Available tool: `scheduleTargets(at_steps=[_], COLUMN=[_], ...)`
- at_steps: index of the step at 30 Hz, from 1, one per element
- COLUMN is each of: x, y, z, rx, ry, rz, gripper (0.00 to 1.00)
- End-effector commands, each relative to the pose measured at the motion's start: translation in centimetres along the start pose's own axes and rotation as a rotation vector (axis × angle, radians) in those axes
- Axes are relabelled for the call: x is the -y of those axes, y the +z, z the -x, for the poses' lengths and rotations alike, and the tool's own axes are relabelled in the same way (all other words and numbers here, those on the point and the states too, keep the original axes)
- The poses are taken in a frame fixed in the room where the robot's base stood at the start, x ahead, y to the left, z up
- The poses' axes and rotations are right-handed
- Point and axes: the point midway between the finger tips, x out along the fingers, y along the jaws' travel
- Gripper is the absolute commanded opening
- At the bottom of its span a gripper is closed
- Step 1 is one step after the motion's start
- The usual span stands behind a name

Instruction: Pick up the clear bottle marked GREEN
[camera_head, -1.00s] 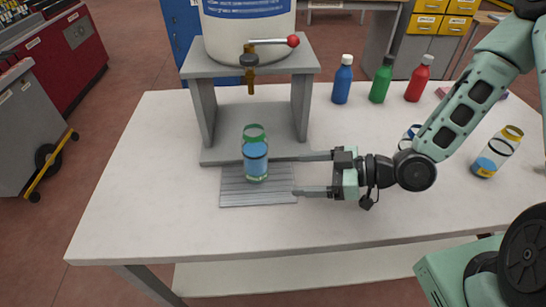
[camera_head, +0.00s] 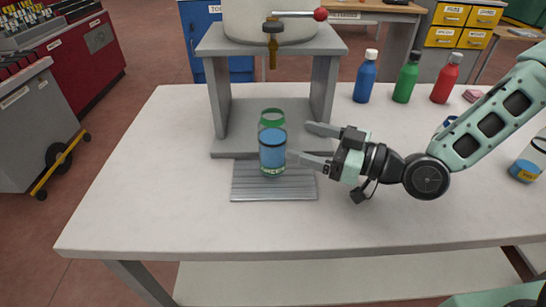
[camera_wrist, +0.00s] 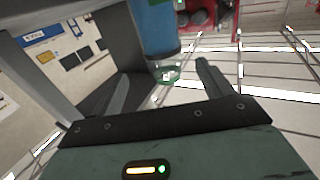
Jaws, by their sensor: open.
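The clear bottle marked GREEN (camera_head: 272,152) stands upright on a grey ribbed drip tray (camera_head: 275,192), below a brass tap. It has a green upper band, blue in the middle and a greenish base with small lettering. In the wrist view the bottle (camera_wrist: 158,30) appears beyond the fingers, with a green base and a small white label. My gripper (camera_head: 302,142) is open and empty, just right of the bottle, its fingers pointing left at it. In the wrist view my gripper (camera_wrist: 162,88) has its fingers spread, with the bottle's base between their lines. Contact cannot be told.
The grey stand (camera_head: 218,90) carries a large white container (camera_head: 270,18) with the brass tap (camera_head: 272,45) above the bottle. Blue (camera_head: 365,78), green (camera_head: 406,80) and red (camera_head: 446,80) bottles stand at the back right. Another clear bottle (camera_head: 530,162) is at the far right. The front left table is bare.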

Motion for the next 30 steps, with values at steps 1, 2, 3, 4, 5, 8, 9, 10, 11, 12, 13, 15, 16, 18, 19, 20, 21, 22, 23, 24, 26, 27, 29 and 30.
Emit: scheduleTargets(at_steps=[1, 2, 3, 4, 5, 8, 9, 10, 11, 12, 13, 15, 16, 18, 19, 20, 21, 22, 23, 24, 26, 27, 29, 30], x=[0.2, 0.2, 0.2, 0.1, 0.1, 0.1, 0.1, 0.1, 0.1, 0.2, 0.2, 0.4, 0.5, 0.7, 0.7, 0.6, 0.6, 0.6, 0.6, 0.6, 0.6, 0.6, 0.6, 0.6], y=[-0.3, -0.3, -0.3, -0.3, -0.3, -0.2, -0.2, -0.2, -0.2, -0.2, -0.3, -0.4, -0.5, -0.5, -0.4, -0.4, -0.3, -0.3, -0.3, -0.2, -0.2, -0.2, -0.2, -0.2], z=[-1.3, -1.8, -2.5, -2.9, -3.3, -4.1, -4.3, -4.4, -4.6, -4.9, -5.2, -6.2, -6.6, -7.7, -8.1, -8.5, -8.9, -9.2, -9.4, -9.6, -9.7, -9.7, -9.6, -9.6], rx=[-0.002, -0.002, -0.001, -0.001, -0.001, 0.000, 0.000, 0.000, 0.001, 0.001, 0.000, -0.001, -0.001, -0.001, -0.001, -0.001, -0.001, 0.000, 0.000, 0.000, 0.001, 0.001, 0.001, 0.001], ry=[-0.006, -0.005, -0.005, -0.005, -0.003, -0.003, -0.002, -0.002, -0.002, -0.002, -0.003, -0.004, -0.004, -0.004, -0.003, -0.002, -0.002, -0.002, -0.002, -0.001, -0.001, -0.001, -0.001, -0.001], rz=[-0.003, -0.003, -0.004, -0.003, -0.003, -0.002, -0.001, -0.001, -0.002, -0.003, -0.004, -0.004, -0.004, -0.005, -0.004, -0.003, -0.003, -0.003, -0.002, -0.002, -0.001, -0.001, -0.001, -0.001], gripper=[0.79, 0.79, 0.79, 0.79, 0.79, 0.79, 0.79, 0.79, 0.79, 0.79, 0.79, 0.79, 0.79, 0.79, 0.79, 0.79, 0.79, 0.79, 0.79, 0.79, 0.79, 0.79, 0.79, 0.79])
